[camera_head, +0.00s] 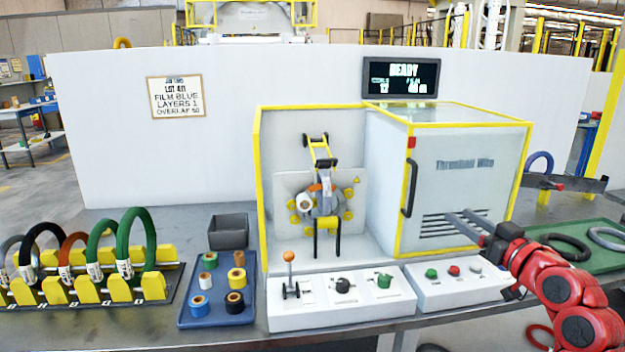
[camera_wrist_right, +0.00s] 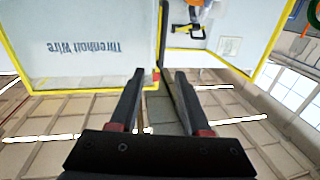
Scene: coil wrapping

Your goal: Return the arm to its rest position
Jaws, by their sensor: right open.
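My right arm (camera_head: 568,285), red and dark grey, comes in from the lower right in the head view. Its gripper (camera_head: 459,219) is in front of the wrapping machine's closed cabinet door (camera_head: 465,180), above the button panel. In the right wrist view the gripper (camera_wrist_right: 159,74) has its two dark fingers spread, with nothing held. The door's black handle (camera_head: 410,188) is left of the fingers in the head view and looks apart from them. The handle also shows in the wrist view (camera_wrist_right: 163,35), beyond the fingertips. My left gripper is not in view.
A control panel (camera_head: 341,300) with a lever and knobs stands in front. Coils sit on a yellow rack (camera_head: 88,285) at left, beside a blue tray (camera_head: 215,315) of tape rolls and a grey bin (camera_head: 229,231). A green mat (camera_head: 600,262) with rings lies near my right arm.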

